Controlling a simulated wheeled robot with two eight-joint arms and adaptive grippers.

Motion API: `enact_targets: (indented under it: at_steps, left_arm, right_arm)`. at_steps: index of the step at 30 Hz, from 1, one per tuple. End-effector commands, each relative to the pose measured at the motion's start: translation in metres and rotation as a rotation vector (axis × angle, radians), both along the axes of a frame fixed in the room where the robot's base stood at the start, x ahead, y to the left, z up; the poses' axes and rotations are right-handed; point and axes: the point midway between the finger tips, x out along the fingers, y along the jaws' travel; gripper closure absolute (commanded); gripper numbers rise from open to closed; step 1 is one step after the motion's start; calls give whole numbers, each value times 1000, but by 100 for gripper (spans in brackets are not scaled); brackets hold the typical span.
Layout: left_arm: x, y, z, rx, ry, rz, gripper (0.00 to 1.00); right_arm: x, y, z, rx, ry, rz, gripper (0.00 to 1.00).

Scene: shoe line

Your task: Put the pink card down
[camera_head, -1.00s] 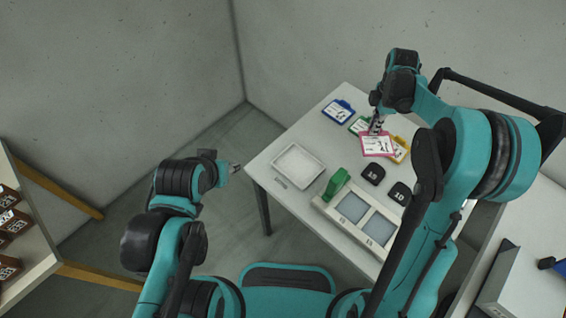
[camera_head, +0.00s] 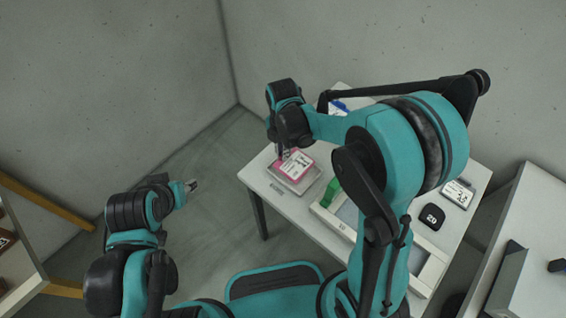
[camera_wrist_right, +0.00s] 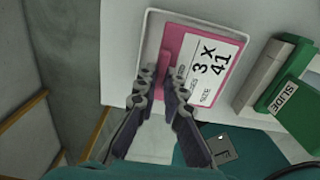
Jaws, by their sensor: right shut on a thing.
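The pink card (camera_head: 298,164), with a white printed label, is over the white tray (camera_head: 306,187) on the table. My right gripper (camera_head: 286,154) is shut on it at one edge. In the right wrist view the card (camera_wrist_right: 228,91) reads "3 X 41" and lies within the outline of the tray (camera_wrist_right: 151,32); the fingertips (camera_wrist_right: 160,82) pinch its near side. I cannot tell whether the card touches the tray floor. My left gripper (camera_head: 191,185) is off the table to the left, away from the card; its jaw opening is too small to tell.
A black tag (camera_head: 432,216) and a display (camera_head: 458,194) are farther right. A blue card (camera_head: 338,107) is partly hidden behind my right arm.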

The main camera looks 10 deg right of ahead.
Motion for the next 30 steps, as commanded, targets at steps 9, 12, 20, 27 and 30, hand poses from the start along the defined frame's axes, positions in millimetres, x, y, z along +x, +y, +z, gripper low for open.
enact_targets:
  at_steps: [9,12,20,27,30]
  left_arm:
    - [0,0,-17,0,0,0,60]
    - [0,0,-18,0,0,0,60]
    - [0,0,-18,0,0,0,60]
    - [0,0,-19,0,0,0,60]
    - [0,0,-19,0,0,0,60]
  right_arm:
    - [0,0,-38,0,0,-1,100]
    - [0,0,-44,0,0,-1,100]
    - [0,0,-44,0,0,-2,100]
    - [0,0,-45,0,0,-2,83]
    - [0,0,-45,0,0,-2,83]
